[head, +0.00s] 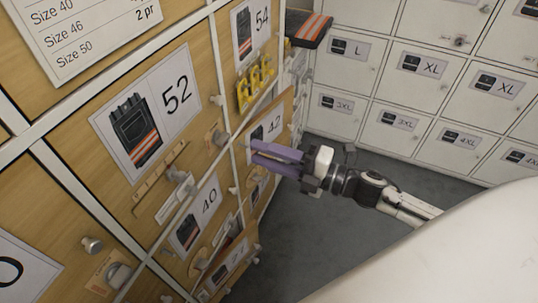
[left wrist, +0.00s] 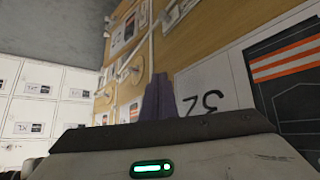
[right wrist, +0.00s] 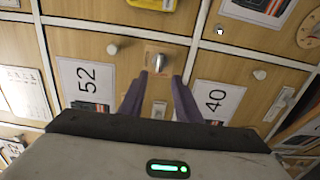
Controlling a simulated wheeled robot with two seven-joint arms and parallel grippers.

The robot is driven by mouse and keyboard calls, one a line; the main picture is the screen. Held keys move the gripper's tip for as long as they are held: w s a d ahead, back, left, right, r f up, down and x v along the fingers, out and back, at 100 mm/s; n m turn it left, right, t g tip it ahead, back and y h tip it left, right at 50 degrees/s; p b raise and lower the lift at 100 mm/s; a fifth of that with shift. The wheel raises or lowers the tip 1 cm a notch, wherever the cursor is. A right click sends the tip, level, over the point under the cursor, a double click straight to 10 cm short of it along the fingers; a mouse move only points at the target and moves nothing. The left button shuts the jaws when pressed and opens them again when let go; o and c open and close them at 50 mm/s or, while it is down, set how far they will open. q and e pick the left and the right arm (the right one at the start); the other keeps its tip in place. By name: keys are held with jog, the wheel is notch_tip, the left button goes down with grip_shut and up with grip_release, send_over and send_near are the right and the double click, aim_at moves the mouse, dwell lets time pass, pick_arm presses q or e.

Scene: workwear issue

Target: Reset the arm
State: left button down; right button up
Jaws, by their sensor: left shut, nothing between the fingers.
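My right arm comes in from the right in the head view. My right gripper (head: 258,156) has purple fingers standing apart in front of the wooden lockers, near the door labelled 42 (head: 268,128). My left gripper (left wrist: 158,78) shows only in the left wrist view. Its fingers are together and empty, close in front of the wooden doors.
Wooden doors with knobs and latches fill the left, including the 52 label (head: 150,115). A yellow object (head: 256,84) sits on this front. A dark folded garment with an orange stripe (head: 308,30) juts out. White lockers (head: 420,90) stand behind; grey floor (head: 325,215) is clear.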

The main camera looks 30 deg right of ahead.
jog(key=shift+s+d, duration=0.4)
jog(key=shift+s, duration=0.15)
jog(key=s+a+f+m+g+h, duration=0.2)
jog(key=s+a+f+m+h, duration=0.1)
jog(key=s+f+m, duration=0.5)
jog(key=s+a+f+m+g+h+p, duration=0.1)
jog(key=s+a+f+m+g+h, duration=0.2)
jog(key=s+f+m, duration=0.6)
notch_tip(320, 180, down, 3)
jog(key=m+h, duration=0.2)
jog(key=m, duration=0.4)
jog(key=shift+s+a+m+g, duration=0.15)
jog(key=shift+a+m+g, duration=0.15)
